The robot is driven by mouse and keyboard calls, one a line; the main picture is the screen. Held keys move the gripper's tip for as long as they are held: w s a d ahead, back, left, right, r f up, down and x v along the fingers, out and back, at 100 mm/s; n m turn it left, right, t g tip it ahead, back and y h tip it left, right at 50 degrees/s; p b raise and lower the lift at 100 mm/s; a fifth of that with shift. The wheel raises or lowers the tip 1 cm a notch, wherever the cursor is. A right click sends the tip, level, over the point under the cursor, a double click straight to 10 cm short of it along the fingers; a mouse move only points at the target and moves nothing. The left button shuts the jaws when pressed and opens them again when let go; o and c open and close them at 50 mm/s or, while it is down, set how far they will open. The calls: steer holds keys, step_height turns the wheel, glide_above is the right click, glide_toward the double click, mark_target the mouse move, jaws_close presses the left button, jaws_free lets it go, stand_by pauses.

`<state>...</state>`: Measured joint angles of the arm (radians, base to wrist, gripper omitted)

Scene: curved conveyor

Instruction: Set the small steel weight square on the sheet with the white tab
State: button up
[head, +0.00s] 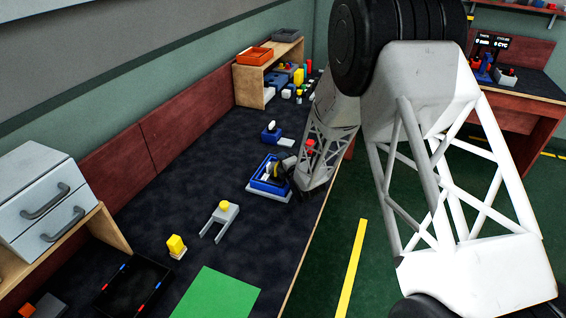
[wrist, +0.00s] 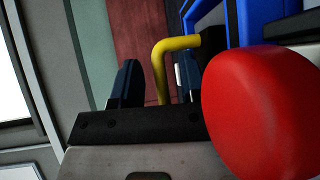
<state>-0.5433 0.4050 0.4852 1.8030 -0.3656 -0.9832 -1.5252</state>
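I cannot pick out a small steel weight or a sheet with a white tab with certainty in either view. A plain green sheet (head: 217,294) lies at the near end of the dark bench, with no tab showing. My gripper (head: 283,180) is low at a blue tray-like fixture (head: 258,184) near the bench edge. In the wrist view my gripper (wrist: 155,78) has its two dark fingers apart. A bent yellow bar (wrist: 161,65) shows between or behind them, with gaps on both sides. I see nothing held.
A black tray (head: 133,287) and drawers (head: 40,200) are at left. A red rounded thing (wrist: 262,112) fills the wrist view's right. Several small objects stand by the far shelf (head: 267,72).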

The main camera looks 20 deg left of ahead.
steer(key=shift+s+r, duration=0.1)
steer(key=shift+r, duration=0.05)
steer(key=shift+s+d, duration=0.1)
steer(key=shift+d, duration=0.1)
steer(key=v, duration=1.1)
steer(key=shift+s+d, duration=0.15)
steer(key=shift+s, duration=0.05)
steer(key=shift+r, duration=0.15)
stand_by(0.7)
